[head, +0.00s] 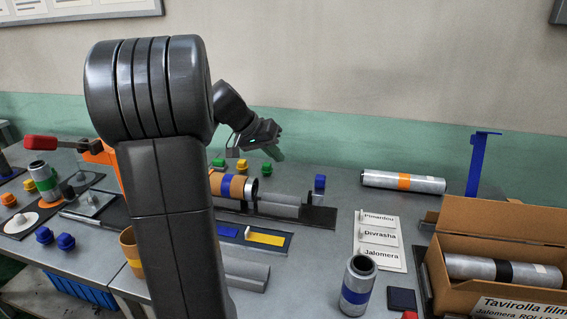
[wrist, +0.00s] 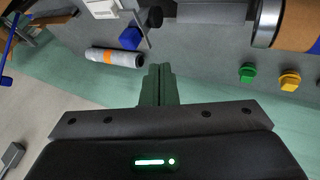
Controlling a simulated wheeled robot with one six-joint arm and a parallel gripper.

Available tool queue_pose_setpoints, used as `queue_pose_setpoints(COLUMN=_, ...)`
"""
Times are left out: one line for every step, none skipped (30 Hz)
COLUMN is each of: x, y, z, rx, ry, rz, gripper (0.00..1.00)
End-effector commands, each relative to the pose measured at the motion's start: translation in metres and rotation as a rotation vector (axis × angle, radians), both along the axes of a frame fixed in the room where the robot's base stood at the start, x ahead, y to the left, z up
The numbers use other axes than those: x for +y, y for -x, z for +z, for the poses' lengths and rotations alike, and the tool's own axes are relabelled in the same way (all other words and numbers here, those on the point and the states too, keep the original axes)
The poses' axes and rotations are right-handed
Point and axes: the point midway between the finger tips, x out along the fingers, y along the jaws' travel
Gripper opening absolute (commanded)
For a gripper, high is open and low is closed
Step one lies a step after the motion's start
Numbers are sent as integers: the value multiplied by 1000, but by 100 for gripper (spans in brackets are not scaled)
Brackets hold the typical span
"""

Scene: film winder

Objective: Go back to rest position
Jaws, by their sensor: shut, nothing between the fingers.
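My gripper (head: 278,154) is raised over the back of the table, near the wall, at the end of my bent arm. In the wrist view its two fingers (wrist: 158,84) are pressed together and hold nothing. The film winder (head: 275,205), with a brown roll with a blue band (head: 227,186) on it, stands in front of and below my gripper. My large arm links hide part of the table's left middle. The winder also shows at the top of the wrist view (wrist: 212,12).
A silver roll with an orange band (head: 403,182) lies at the back right. A cardboard box (head: 495,220) holds another roll. A label board (head: 380,240) and an upright blue-banded roll (head: 357,287) stand in front. Green and yellow caps (head: 242,166) sit behind the winder.

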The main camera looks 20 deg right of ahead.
Motion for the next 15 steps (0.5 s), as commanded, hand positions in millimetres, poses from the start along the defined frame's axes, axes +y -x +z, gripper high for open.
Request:
queue_pose_setpoints(x=2, y=0, z=3, rx=-1, ry=0, rz=1, gripper=0)
queue_pose_setpoints(x=3, y=0, z=4, rx=-1, ry=-1, rz=0, gripper=0)
queue_pose_setpoints(x=4, y=0, z=5, rx=-1, ry=-1, rz=0, gripper=0)
queue_pose_setpoints(x=4, y=0, z=5, rx=-1, ry=-1, rz=0, gripper=0)
queue_pose_setpoints(x=4, y=0, z=5, rx=-1, ry=-1, rz=0, gripper=0)
queue_pose_setpoints(x=4, y=0, z=5, rx=-1, ry=-1, rz=0, gripper=0)
queue_pose_setpoints(x=4, y=0, z=5, rx=-1, ry=-1, rz=0, gripper=0)
queue_pose_setpoints(x=4, y=0, z=5, rx=-1, ry=-1, rz=0, gripper=0)
queue_pose_setpoints(x=4, y=0, z=5, rx=-1, ry=-1, rz=0, gripper=0)
queue_pose_setpoints(x=4, y=0, z=5, rx=-1, ry=-1, rz=0, gripper=0)
queue_pose_setpoints(x=4, y=0, z=5, rx=-1, ry=-1, rz=0, gripper=0)
queue_pose_setpoints(x=4, y=0, z=5, rx=0, ry=0, rz=0, gripper=0)
queue_pose_setpoints(x=4, y=0, z=5, rx=1, ry=-1, rz=0, gripper=0)
queue_pose_setpoints(x=3, y=0, z=4, rx=1, ry=-1, rz=0, gripper=0)
queue_pose_setpoints(x=2, y=0, z=2, rx=1, ry=0, rz=-1, gripper=0)
